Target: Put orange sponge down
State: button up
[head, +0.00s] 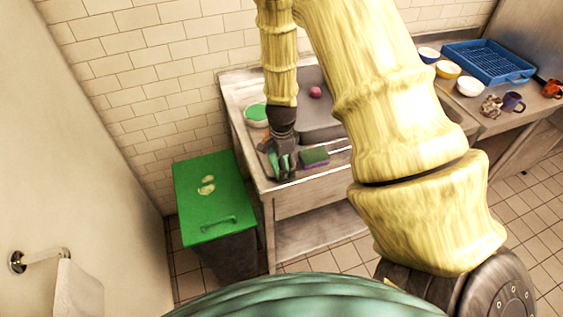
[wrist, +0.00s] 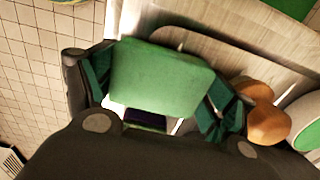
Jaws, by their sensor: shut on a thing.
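My gripper (head: 284,172) is low over the front left of the sink counter, fingers pointing down. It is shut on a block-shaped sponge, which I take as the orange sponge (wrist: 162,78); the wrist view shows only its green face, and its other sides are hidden. I cannot tell whether it touches the counter. A second sponge, green on top with a purple body (head: 314,157), lies on the counter just right of my gripper. A purple patch (wrist: 146,118) shows below the held sponge in the wrist view.
A brown-orange rounded object (wrist: 264,115) and a green-and-white bowl (head: 256,115) are close by the gripper. A pink ball (head: 315,92) is in the sink area. A green-lidded bin (head: 213,195) stands left; bowls, mugs and a blue rack (head: 488,62) are at right.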

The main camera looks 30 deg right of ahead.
jog(key=shift+f, duration=0.15)
jog(key=o, duration=0.9)
jog(key=shift+o, duration=0.2)
notch_tip(320, 180, up, 13)
jog(key=b, duration=0.3)
jog(key=shift+b, duration=0.35)
jog(key=shift+f, duration=0.15)
